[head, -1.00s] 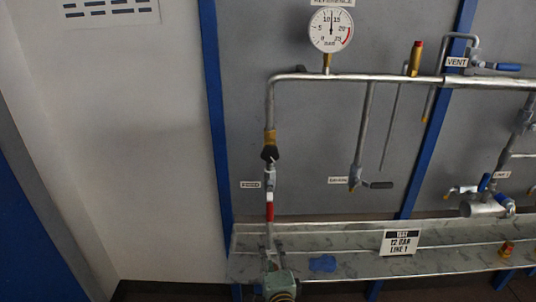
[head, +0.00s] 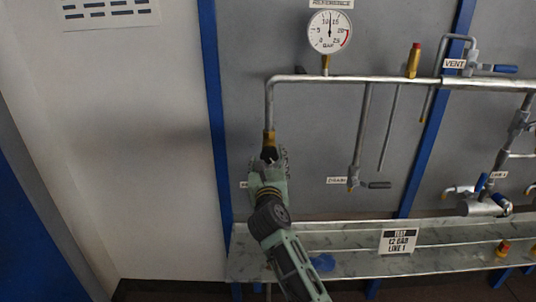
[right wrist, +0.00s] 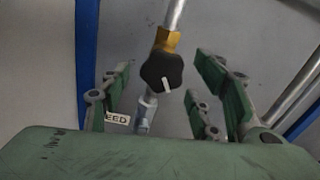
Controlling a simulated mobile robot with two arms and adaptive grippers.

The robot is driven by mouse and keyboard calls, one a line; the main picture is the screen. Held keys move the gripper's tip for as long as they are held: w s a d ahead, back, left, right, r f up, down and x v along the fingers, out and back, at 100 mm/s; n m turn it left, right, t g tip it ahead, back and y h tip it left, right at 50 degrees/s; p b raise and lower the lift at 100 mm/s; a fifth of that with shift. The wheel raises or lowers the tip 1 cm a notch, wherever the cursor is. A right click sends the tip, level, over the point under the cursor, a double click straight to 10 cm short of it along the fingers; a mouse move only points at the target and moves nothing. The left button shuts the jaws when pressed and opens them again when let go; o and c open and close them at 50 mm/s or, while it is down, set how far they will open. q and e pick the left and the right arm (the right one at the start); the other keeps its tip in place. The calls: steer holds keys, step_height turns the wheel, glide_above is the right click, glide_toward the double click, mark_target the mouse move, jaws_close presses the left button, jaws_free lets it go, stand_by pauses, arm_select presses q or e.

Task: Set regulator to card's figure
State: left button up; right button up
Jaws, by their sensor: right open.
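The regulator's black knob (right wrist: 162,71) with a white pointer mark sits below a brass fitting (right wrist: 166,40) on the left vertical pipe. My right gripper (right wrist: 165,92) is open, with its green fingers on either side of the knob in the right wrist view, apart from it. In the head view my right gripper (head: 268,160) covers much of the regulator. The card (head: 398,241) on the shelf reads "TEST 12 BAR LINE 1". The reference gauge (head: 330,32) at the top has its needle pointing nearly straight up, between 10 and 15. My left gripper is not in view.
The drain valve (head: 353,184) with a dark lever is right of the regulator. The vent valve (head: 485,67) with a blue lever is at upper right. A brass red-topped relief fitting (head: 414,60) stands on the pipe. A blue cloth (head: 322,262) lies on the shelf (head: 350,274).

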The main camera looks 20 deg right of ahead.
mark_target(268, 156)
steer(key=shift+x, duration=1.85)
steer(key=c, duration=1.1)
steer(key=shift+r+n+p, duration=0.15)
steer(key=shift+n+p, duration=0.15)
steer(key=shift+p, duration=0.45)
steer(key=shift+f+n, duration=0.2)
steer(key=shift+n, duration=0.1)
